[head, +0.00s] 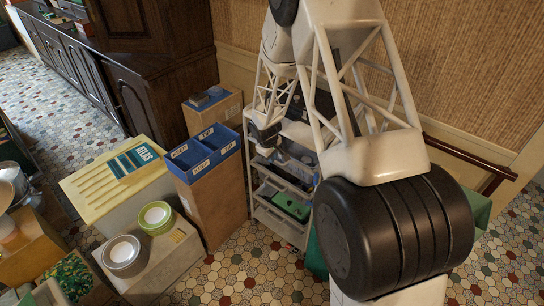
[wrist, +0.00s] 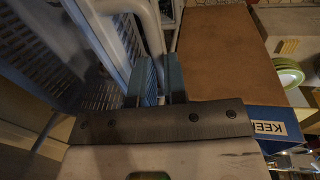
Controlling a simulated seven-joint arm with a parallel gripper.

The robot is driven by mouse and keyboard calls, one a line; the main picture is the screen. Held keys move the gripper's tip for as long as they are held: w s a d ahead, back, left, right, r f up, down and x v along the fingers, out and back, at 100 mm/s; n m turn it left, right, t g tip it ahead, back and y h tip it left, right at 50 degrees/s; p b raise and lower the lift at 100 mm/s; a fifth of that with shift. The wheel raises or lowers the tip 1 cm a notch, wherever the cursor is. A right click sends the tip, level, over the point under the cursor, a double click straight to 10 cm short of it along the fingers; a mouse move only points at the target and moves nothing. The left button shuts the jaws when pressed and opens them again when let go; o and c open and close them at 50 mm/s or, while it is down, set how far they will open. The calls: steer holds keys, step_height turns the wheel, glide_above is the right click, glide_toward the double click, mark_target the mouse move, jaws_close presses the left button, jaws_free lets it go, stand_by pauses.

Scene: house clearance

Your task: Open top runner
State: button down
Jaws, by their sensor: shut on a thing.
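A white rack of pull-out runners (head: 282,222) stands against the wall in the middle of the head view. A lower runner holds a green item (head: 290,206); dark and bluish things lie higher up. My gripper (head: 263,137) is at the rack's upper front left, partly hidden by my arm. In the wrist view my gripper's blue fingers (wrist: 160,80) are shut on a white bar, which appears to be the rim of the top runner (wrist: 152,30). White mesh of the rack fills the left of that view. How far the top runner is out cannot be told.
Tall cardboard boxes with blue KEEP-labelled bins (head: 203,153) stand close left of the rack. Further left are a yellow-topped box with an ATLAS book (head: 134,160) and a box with stacked bowls (head: 123,255). Tiled floor (head: 245,270) is clear before the rack.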

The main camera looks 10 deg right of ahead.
steer(key=s+a, duration=1.7)
steer(key=shift+s+a, duration=0.35)
steer(key=shift+s, duration=0.05)
steer(key=c, duration=1.2)
jaws_free()
steer(key=shift+c, duration=0.2)
steer(key=shift+o, duration=0.4)
steer(key=shift+r, duration=0.1)
step_height(320, 180, up, 8)
steer(key=s+a, duration=0.1)
steer(key=shift+f, duration=0.25)
steer(key=shift+r, duration=0.1)
